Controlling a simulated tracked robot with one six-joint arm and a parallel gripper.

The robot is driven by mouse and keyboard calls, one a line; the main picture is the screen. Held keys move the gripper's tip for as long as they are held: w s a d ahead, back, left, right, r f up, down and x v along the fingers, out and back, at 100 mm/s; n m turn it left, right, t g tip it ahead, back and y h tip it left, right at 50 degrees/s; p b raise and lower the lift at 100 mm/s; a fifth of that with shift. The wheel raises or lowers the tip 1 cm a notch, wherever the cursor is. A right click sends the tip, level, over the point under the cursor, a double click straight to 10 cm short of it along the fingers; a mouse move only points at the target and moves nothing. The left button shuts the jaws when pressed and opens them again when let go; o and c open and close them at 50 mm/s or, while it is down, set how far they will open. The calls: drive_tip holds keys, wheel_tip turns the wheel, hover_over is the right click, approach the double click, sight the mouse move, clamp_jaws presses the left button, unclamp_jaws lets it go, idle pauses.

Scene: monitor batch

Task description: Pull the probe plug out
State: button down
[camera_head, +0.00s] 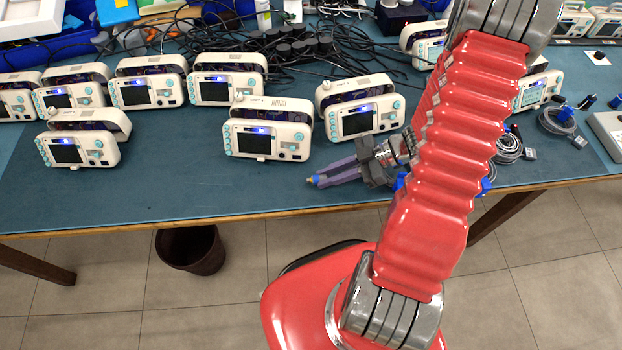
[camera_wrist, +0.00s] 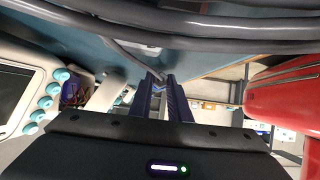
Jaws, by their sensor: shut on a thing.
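My gripper (camera_head: 314,181) reaches left from under my red arm, low over the front edge of the blue table. Its two purple fingers are nearly together. In the wrist view, the fingertips (camera_wrist: 158,82) are closed on a small blue and pale piece, which I take to be the probe plug (camera_wrist: 157,88); it is mostly hidden. A grey cable (camera_wrist: 125,55) runs towards the tips. The nearest white monitor (camera_head: 357,119) stands just behind the gripper, screen lit. I see no contact between the held piece and a monitor socket.
Several white monitors stand along the table (camera_head: 200,190), one nearby at left (camera_head: 267,140). Coiled grey cables with blue ends (camera_head: 558,119) lie at right. Dark cables tangle at the back. The front left of the table is clear. A dark bin (camera_head: 190,250) stands on the floor.

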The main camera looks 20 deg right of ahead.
drive_tip(key=shift+f, duration=0.1)
drive_tip(key=c, duration=1.6)
unclamp_jaws()
drive_tip(key=shift+d, duration=0.1)
drive_tip(key=v, duration=1.3)
drive_tip(key=shift+d, duration=0.25)
drive_tip(key=shift+a, duration=0.1)
